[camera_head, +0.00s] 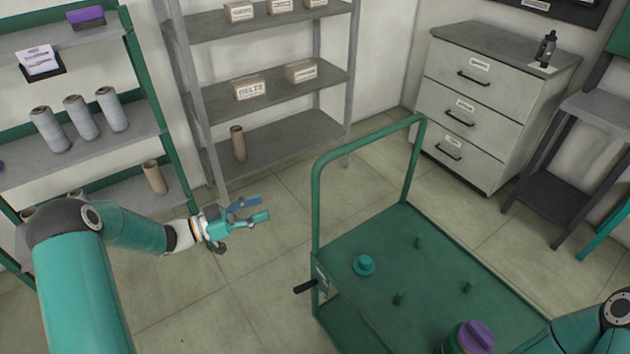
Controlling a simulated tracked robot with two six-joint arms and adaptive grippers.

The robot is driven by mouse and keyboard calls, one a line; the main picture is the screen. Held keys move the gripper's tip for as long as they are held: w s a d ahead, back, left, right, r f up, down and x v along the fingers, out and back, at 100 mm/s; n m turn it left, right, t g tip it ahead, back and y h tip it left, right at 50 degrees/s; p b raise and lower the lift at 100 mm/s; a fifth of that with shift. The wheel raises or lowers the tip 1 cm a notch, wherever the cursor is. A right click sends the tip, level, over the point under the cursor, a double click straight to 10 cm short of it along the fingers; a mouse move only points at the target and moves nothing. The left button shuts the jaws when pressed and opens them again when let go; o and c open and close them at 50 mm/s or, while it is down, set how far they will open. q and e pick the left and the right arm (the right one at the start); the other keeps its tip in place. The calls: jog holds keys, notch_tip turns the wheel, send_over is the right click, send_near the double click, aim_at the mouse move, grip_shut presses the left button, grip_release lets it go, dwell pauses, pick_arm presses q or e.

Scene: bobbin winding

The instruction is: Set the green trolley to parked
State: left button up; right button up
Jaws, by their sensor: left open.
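The green trolley (397,246) stands on the tiled floor at the centre right, its tall push handle at the far left end. Several short pegs rise from its top deck, and a small teal round piece (364,265) sits near its left side. A black lever (306,287) sticks out to the left from a small plate on the trolley's left corner post. My left gripper (255,209) is open and empty, in the air left of the trolley and apart from the lever. At the lower right, part of my right arm shows; its gripper is out of frame.
A purple-topped green object (469,338) is at the trolley's near edge. A green shelf (139,141) with grey cones stands left. A grey shelf (279,140) with labelled boxes stands behind. A drawer cabinet (487,110) is at the back right. Floor left of the trolley is clear.

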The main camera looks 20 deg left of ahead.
aim_at(316, 189)
pick_arm(q)
jog(key=shift+m+g+h, duration=0.3)
jog(key=shift+m+g, duration=0.1)
jog(key=p+x, duration=0.1)
jog(key=x, duration=0.4)
jog(key=p+x, duration=0.1)
jog(key=x, duration=0.4)
jog(key=p+x, duration=0.2)
jog(key=x, duration=0.4)
jog(key=shift+s+d+r, duration=0.1)
jog(key=shift+r, duration=0.25)
jog(key=shift+c, duration=0.3)
grip_shut()
